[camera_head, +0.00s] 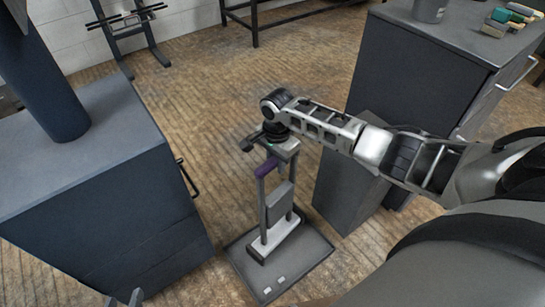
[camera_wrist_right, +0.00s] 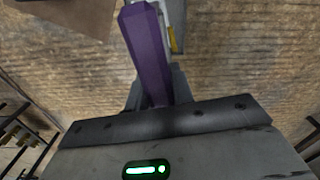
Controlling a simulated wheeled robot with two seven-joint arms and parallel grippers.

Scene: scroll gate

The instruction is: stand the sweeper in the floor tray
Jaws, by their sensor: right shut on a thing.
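The sweeper (camera_head: 280,207) is a grey upright frame with a panel, a pale foot and a purple handle (camera_head: 266,168). My right gripper (camera_head: 268,155) is shut on the purple handle at its top. The handle also shows in the right wrist view (camera_wrist_right: 150,55), running away from the gripper body. The sweeper stands upright over the dark floor tray (camera_head: 310,262), its foot within the tray's outline. I cannot tell whether the foot touches the tray floor. My left gripper (camera_head: 124,299) shows only its tips at the bottom edge, spread apart and empty.
A dark cabinet (camera_head: 90,190) with a post on it stands to the left. A low grey box (camera_head: 350,175) and a tall dark cabinet (camera_head: 415,75) are close on the right of the tray. Wooden floor (camera_head: 200,80) is open behind.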

